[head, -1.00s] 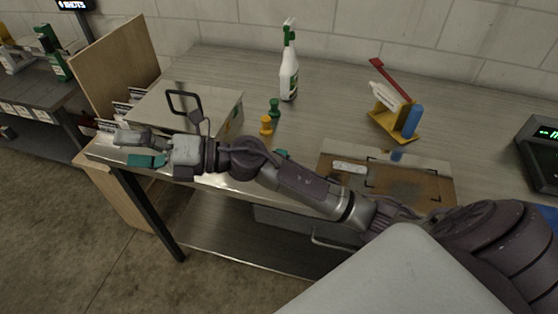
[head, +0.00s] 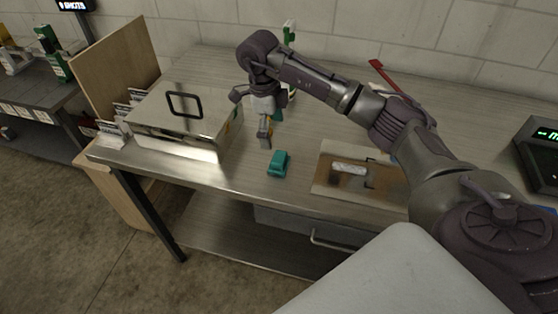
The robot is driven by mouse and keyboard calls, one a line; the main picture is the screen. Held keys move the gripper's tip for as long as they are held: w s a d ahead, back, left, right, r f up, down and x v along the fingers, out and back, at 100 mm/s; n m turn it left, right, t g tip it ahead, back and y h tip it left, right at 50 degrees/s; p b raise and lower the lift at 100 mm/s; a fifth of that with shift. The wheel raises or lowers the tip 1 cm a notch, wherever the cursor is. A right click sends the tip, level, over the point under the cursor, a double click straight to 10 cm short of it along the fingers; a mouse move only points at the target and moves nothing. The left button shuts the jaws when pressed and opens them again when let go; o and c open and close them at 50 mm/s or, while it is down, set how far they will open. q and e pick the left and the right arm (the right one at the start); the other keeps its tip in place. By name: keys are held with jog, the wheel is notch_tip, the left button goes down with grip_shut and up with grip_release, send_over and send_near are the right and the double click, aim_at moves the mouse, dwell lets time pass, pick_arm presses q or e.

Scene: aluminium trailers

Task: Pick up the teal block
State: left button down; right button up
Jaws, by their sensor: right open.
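The teal block (head: 279,163) lies on the metal table near its front edge, between the metal box and the brown board. My right gripper (head: 265,143) is open, pointing down, with its fingertips just behind and slightly left of the block in the picture. It looks empty and apart from the block; its exact height over the table is hard to tell. My left gripper is not in view.
A metal box (head: 185,106) with a black handle stands left of my gripper. A brown board (head: 335,178) lies to the right. A spray bottle (head: 289,32) is mostly hidden behind my arm. The table front around the block is clear.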

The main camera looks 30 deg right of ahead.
aim_at(279, 156)
jog(key=f, duration=0.4)
jog(key=shift+s+d+f+p, duration=0.2)
jog(key=shift+s+p, duration=0.1)
jog(key=shift+p, duration=0.1)
jog(key=f+p, duration=0.1)
jog(key=f, duration=0.1)
jog(key=s+f+p, duration=0.1)
jog(key=shift+s+d+f, duration=0.1)
jog(key=shift+s+f, duration=0.1)
jog(key=shift+f, duration=0.8)
jog(key=c, duration=1.2)
jog(key=shift+r, duration=0.1)
